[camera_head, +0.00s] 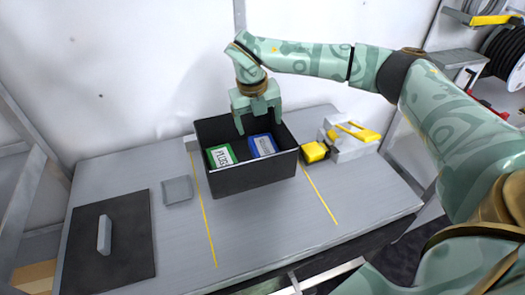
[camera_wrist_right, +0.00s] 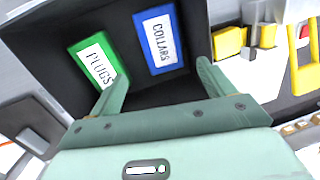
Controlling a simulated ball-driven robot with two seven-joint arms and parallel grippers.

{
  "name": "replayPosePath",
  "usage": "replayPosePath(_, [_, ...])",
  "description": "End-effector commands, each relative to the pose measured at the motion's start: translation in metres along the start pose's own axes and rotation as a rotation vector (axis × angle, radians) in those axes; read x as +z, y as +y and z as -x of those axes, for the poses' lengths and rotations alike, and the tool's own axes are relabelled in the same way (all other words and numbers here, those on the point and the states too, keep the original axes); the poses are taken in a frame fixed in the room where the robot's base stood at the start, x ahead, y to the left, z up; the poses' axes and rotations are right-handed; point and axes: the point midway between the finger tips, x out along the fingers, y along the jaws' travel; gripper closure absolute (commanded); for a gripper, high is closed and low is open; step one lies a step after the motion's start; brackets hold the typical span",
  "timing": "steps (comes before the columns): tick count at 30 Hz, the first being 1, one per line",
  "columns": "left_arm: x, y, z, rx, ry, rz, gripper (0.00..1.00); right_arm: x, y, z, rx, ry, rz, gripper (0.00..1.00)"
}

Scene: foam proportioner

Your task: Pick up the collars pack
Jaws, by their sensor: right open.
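The collars pack is a blue pack with a white label (camera_head: 263,145) inside a black open-topped bin (camera_head: 255,179), on the right side. It also shows in the right wrist view (camera_wrist_right: 160,40), with "COLLARS" readable. A green plugs pack (camera_head: 221,156) lies to its left in the same bin, and shows in the wrist view (camera_wrist_right: 97,62). My right gripper (camera_head: 259,122) is open, fingers pointing down at the bin's back part. In the wrist view its fingertips (camera_wrist_right: 160,75) are spread, with the collars pack ahead between them and nothing held. My left gripper is not in view.
The bin stands on a grey bench (camera_head: 250,225) against a white wall. A yellow and grey device (camera_head: 345,140) stands close to the bin's right. A black mat (camera_head: 108,243) with a grey bar and a small grey plate (camera_head: 178,190) lie to the left.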

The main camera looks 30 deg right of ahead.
Motion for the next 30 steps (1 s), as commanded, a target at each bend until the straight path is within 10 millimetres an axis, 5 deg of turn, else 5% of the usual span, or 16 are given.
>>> replayPosePath(6, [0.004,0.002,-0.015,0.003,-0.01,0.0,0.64,0.0,0.001,-0.051,-0.001,0.002,0.001,0.19])
replayPosePath(14, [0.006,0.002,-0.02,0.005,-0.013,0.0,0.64,0.001,0.0,-0.068,0.001,0.0,0.001,0.19])
replayPosePath(21, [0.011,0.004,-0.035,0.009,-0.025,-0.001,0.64,0.003,-0.003,-0.108,-0.001,0.003,0.002,0.19])
replayPosePath(29, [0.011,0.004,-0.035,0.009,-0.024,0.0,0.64,0.003,-0.003,-0.113,0.0,-0.002,0.001,0.19])
replayPosePath(30, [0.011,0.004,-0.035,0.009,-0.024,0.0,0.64,0.003,-0.003,-0.112,0.0,-0.002,0.001,0.25])
